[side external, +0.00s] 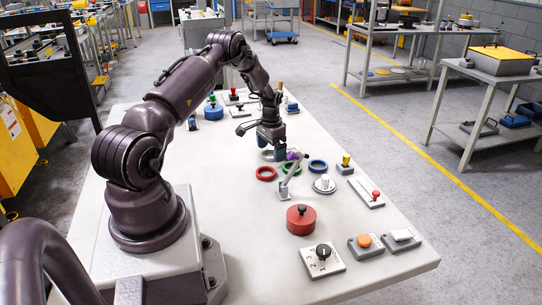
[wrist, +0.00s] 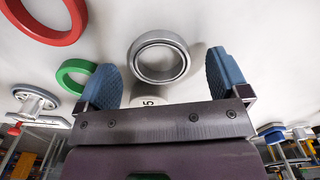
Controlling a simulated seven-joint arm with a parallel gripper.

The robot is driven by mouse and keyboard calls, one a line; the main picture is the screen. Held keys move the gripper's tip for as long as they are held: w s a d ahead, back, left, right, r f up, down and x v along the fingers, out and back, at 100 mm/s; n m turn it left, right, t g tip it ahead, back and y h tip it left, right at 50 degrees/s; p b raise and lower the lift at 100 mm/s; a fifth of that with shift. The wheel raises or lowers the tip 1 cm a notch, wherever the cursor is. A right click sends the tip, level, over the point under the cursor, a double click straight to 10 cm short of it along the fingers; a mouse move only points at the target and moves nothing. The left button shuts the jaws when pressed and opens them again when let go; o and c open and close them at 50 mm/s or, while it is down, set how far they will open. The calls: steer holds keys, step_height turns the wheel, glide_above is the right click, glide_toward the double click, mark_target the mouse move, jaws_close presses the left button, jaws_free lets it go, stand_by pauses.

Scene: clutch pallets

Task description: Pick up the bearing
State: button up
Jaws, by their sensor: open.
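The bearing shows in the wrist view as a silver ring (wrist: 161,80) lying flat on the pale table, beyond my gripper and between the lines of its two fingers. In the side view the bearing (side external: 267,156) is partly hidden by my gripper. My gripper (side external: 273,150) points down just above that spot. Its two blue fingers are spread wide in the wrist view (wrist: 165,75), with nothing held between them.
A red ring (side external: 266,180), a green ring (side external: 297,169) and a blue ring (side external: 318,173) lie close by. A red round block (side external: 301,222) and several switches stand nearer the front.

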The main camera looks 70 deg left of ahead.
steer(key=shift+f, duration=0.45)
steer(key=c, duration=1)
steer(key=shift+c, duration=0.2)
steer(key=shift+r, duration=0.2)
